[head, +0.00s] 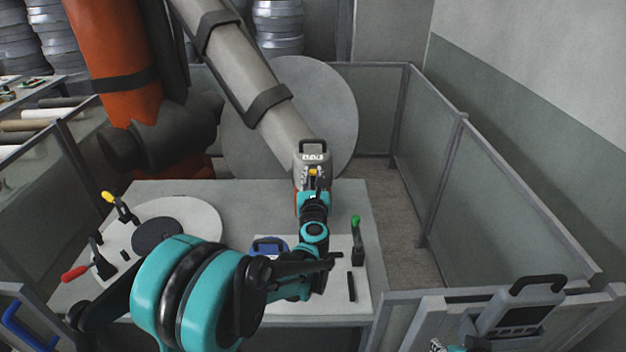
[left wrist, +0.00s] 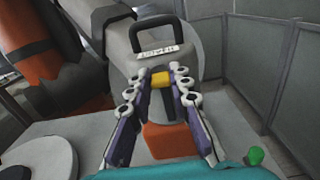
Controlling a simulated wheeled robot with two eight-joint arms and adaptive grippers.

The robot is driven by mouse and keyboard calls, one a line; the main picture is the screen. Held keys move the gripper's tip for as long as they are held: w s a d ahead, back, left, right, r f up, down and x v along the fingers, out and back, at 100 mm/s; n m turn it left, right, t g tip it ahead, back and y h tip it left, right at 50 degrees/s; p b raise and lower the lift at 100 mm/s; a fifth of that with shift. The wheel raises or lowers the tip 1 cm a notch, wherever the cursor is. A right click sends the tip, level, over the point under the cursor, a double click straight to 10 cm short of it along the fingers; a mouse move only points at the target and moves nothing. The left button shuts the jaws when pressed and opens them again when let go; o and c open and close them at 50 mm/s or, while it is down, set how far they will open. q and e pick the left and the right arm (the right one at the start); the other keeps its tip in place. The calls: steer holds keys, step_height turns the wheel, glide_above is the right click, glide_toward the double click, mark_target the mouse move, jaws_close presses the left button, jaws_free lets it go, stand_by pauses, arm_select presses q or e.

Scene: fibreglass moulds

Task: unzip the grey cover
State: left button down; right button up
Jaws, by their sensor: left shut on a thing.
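The grey cover (head: 240,70) is a long sleeve with dark straps around an industrial robot arm. It hangs down from the top of the head view to the table and also fills the upper middle of the left wrist view (left wrist: 118,62). My left gripper (head: 313,173) is at the cover's lower end, shut on a small yellow tab (left wrist: 161,80), which sits between its fingertips. A black handle with a pale label (left wrist: 155,35) is just beyond the fingertips. An orange part (left wrist: 170,140) shows below the cover. A small piece at the head view's lower edge may be my right gripper (head: 440,346).
The table (head: 240,190) holds a white disc with toggle clamps (head: 190,212), a blue-handled item (head: 268,246) and a green-tipped clamp (head: 357,240). Glazed fence panels (head: 500,200) stand to the right. A handled device (head: 520,310) is at lower right.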

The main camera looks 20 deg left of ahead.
arm_select(q)
steer(key=c, duration=1.4)
jaws_free()
steer(key=shift+o, duration=0.2)
steer(key=v, duration=1.2)
steer(key=shift+r, duration=0.1)
